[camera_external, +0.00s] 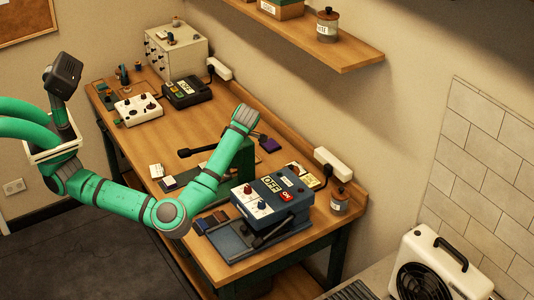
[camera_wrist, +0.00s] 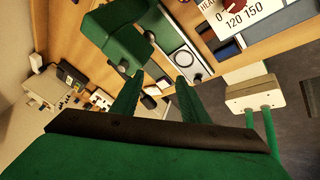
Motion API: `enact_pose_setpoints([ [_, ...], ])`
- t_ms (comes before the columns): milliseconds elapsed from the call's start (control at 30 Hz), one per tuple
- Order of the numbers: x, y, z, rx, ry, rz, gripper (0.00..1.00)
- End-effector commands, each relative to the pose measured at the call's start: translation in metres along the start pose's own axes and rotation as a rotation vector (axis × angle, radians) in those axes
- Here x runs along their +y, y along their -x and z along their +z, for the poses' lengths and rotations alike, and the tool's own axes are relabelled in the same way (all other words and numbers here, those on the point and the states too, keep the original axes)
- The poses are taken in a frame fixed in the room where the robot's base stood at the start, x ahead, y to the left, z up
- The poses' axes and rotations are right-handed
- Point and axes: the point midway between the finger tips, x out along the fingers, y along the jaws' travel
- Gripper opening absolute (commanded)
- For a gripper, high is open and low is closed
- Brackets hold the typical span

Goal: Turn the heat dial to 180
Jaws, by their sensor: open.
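A blue heat press (camera_external: 262,225) stands at the table's near end. My gripper (camera_wrist: 157,95) shows two green fingers, apart and empty, below and left of the plate. The fingers cannot be made out in the external view.
A green press with a dark handle (camera_external: 186,152) stands behind my arm. Control boxes (camera_external: 187,91) sit at the far end. A jar (camera_external: 339,201) and a white outlet strip (camera_external: 333,163) are by the wall. A heater (camera_external: 440,268) is at the lower right.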

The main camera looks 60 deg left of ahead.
Motion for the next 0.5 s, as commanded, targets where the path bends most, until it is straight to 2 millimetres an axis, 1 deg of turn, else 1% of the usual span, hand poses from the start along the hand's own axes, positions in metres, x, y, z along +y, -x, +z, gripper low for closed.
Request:
enact_pose_setpoints([
  [33,-0.004,0.013,0.012,-0.075,-0.041,-0.042,0.41],
  [100,-0.012,0.029,0.028,-0.170,-0.101,-0.096,0.41],
  [200,-0.023,0.052,0.046,-0.289,-0.177,-0.156,0.41],
  [333,-0.033,0.078,0.060,-0.403,-0.248,-0.206,0.41],
  [400,-0.037,0.086,0.065,-0.440,-0.272,-0.223,0.41],
  [500,-0.040,0.092,0.068,-0.465,-0.290,-0.233,0.41],
])
